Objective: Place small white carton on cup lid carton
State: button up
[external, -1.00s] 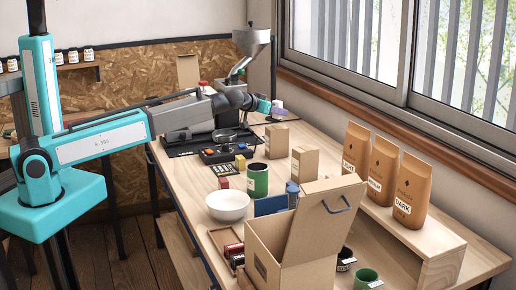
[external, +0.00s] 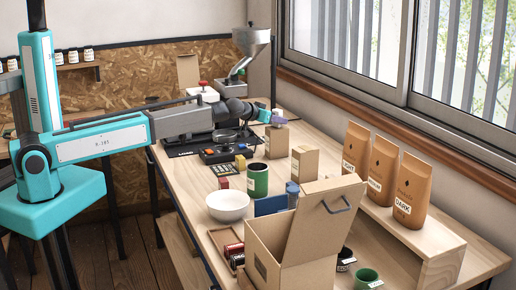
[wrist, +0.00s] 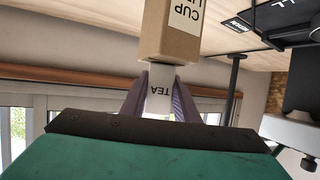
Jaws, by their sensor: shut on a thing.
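The small white carton, labelled TEA, is between my gripper's purple fingers in the wrist view (wrist: 160,99); that view looks upside down. My gripper (external: 278,119) is shut on it, just over the top of the brown cup lid carton (external: 276,138) in the external view. The cup lid carton, with its label partly cut off, also shows in the wrist view (wrist: 170,36), right against the white carton's end. Whether the two touch I cannot tell. In the external view the white carton is small and partly hidden by the fingers.
Another brown carton (external: 305,163) stands nearby on the table. A green tin (external: 258,182), white bowl (external: 228,206) and open box (external: 270,245) are nearer the camera. Coffee bags (external: 382,165) stand on a riser at right. A grinder (external: 252,45) is behind.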

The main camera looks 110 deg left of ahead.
jog(key=shift+f, duration=0.15)
jog(key=o, duration=1)
jog(key=shift+r, duration=0.25)
jog(key=shift+s+d+r, duration=0.1)
jog(key=shift+s+d, duration=0.15)
jog(key=shift+d, duration=0.35)
jog(key=shift+b+v, duration=1.4)
jog(key=shift+v, duration=3.95)
jog(key=shift+a+r, duration=0.1)
